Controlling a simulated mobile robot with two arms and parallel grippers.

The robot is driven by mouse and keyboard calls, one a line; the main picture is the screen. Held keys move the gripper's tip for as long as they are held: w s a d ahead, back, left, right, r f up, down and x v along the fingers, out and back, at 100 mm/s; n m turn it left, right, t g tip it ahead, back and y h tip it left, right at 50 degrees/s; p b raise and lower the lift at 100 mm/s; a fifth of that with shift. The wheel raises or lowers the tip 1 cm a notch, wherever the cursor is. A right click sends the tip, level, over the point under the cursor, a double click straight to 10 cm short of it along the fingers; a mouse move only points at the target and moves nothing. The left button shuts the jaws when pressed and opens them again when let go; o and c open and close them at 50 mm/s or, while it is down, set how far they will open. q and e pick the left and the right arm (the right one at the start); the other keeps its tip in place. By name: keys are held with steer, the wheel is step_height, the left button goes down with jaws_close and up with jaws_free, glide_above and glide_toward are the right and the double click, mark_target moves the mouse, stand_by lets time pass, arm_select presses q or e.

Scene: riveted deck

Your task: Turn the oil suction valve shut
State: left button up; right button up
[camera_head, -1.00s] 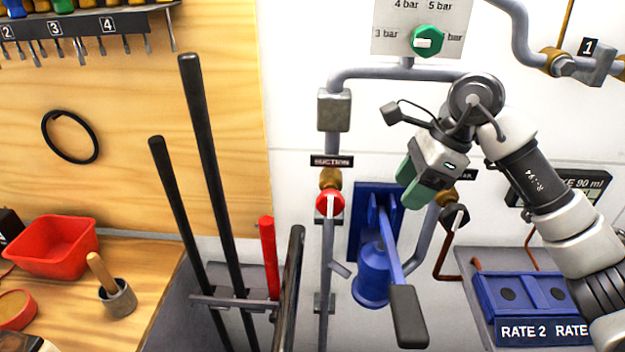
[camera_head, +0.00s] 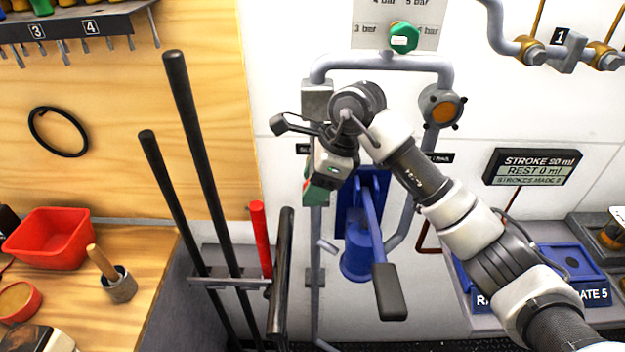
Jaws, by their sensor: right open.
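The oil suction valve has a red knob (camera_head: 306,171) on the grey vertical pipe (camera_head: 315,235). Only a sliver of red shows at the left edge of my gripper; the rest is hidden. Its suction label (camera_head: 302,148) is mostly covered too. My right gripper (camera_head: 319,193), with green fingers, is open and points down in front of the valve. I cannot tell whether the fingers touch or straddle the knob. My left gripper is not in view.
A blue hand pump (camera_head: 358,255) with a black-ended lever (camera_head: 390,290) stands just right and below. Tall black bars (camera_head: 205,150) and a red bar (camera_head: 260,238) stand in a rack at left. A green pressure knob (camera_head: 404,38) is above.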

steer(key=shift+a+f, duration=0.15)
steer(key=shift+f, duration=0.35)
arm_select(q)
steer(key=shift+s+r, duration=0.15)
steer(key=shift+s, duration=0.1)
arm_select(e)
steer(key=shift+a, duration=0.1)
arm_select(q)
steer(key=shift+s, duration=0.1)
